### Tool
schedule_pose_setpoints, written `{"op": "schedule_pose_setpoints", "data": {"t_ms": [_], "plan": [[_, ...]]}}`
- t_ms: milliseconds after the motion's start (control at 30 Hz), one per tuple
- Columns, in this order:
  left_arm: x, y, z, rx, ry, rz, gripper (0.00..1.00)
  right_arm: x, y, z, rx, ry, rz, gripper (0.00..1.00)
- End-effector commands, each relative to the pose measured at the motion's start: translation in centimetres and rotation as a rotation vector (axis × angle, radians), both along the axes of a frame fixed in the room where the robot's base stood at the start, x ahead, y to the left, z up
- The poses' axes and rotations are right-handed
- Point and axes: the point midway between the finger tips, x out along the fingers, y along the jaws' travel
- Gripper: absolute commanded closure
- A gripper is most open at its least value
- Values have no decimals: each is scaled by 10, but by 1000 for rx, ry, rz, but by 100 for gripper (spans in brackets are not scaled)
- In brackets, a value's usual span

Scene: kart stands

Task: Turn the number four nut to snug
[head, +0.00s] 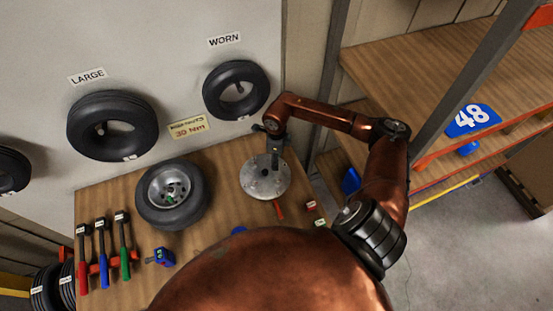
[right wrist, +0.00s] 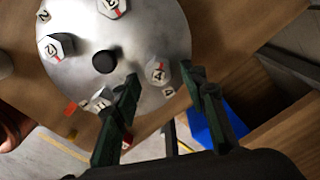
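A round metal hub plate (head: 252,187) sits on the wooden bench below my right gripper (head: 274,158). In the right wrist view the hub plate (right wrist: 105,30) carries several pale hex nuts with red marks and small number tags. One nut (right wrist: 157,71) appears between the open fingertips of my right gripper (right wrist: 160,74), beside a tag that looks like a 4. The fingers appear apart from its sides; their height over it is unclear. Other nuts show at left (right wrist: 58,47) and top (right wrist: 112,8). My left gripper is out of view.
A small wheel with a tyre (head: 196,206) lies left of the hub plate. Red, blue and green-handled tools (head: 102,262) and a blue device (head: 161,257) lie further left. Tyres hang on the wall (head: 236,89). Wooden shelving (head: 450,60) stands at right.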

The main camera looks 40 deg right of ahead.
Motion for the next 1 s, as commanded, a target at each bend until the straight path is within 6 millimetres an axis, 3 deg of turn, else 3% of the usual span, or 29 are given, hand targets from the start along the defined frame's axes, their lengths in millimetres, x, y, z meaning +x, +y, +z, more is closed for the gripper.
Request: {"op": "schedule_pose_setpoints", "data": {"t_ms": [367,900,1000], "plan": [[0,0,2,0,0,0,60,0,0,-9,1,1,-1,61],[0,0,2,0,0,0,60,0,0,-8,1,1,-1,97],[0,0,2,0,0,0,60,0,0,-8,1,1,-1,100]]}}
